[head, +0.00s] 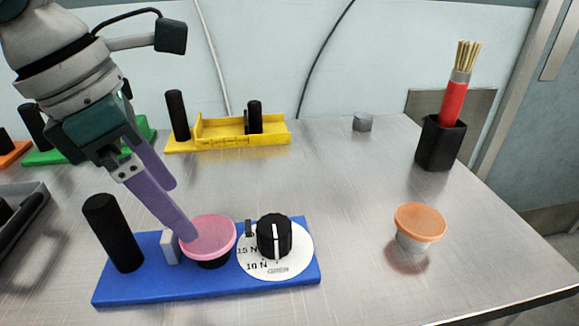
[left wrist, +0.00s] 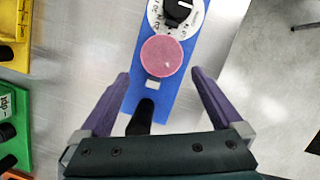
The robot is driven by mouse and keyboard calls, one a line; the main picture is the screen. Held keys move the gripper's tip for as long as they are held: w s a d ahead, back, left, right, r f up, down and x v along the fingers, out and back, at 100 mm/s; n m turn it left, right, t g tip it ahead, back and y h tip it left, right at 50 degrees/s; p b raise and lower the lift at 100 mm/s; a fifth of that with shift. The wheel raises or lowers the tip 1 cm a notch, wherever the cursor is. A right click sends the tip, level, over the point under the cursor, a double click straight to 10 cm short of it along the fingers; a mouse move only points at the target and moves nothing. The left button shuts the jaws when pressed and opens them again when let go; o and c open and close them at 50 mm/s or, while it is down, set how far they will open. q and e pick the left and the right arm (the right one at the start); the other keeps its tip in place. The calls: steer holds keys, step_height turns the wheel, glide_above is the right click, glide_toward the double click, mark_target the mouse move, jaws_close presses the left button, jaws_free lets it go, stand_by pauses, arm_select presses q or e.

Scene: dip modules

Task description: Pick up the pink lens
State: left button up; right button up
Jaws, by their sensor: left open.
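The pink lens (head: 210,236) is a round pink disc on a dark base, on the blue module (head: 205,285) at the front of the table. It also shows in the left wrist view (left wrist: 162,56). My left gripper (head: 180,212) is open, with purple fingers pointing down towards the module. In the left wrist view its fingertips (left wrist: 160,73) are spread wide on either side of the module, and nothing is between the pads. In the head view one fingertip overlaps the lens's left edge; I cannot tell whether they touch. My right gripper is not in view.
The blue module also carries a black post (head: 112,232), a small white block and a black dial (head: 274,237). An orange-topped piece (head: 420,222) and a black holder (head: 440,143) stand on the right. Yellow (head: 230,140) and green modules stand behind.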

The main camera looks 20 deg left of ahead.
mark_target(206, 233)
arm_select(q)
steer(key=x, duration=0.5)
steer(key=shift+w+d+f, duration=0.15)
steer(key=shift+d+f, duration=0.05)
steer(key=shift+d, duration=0.1)
steer(key=c, duration=1.1)
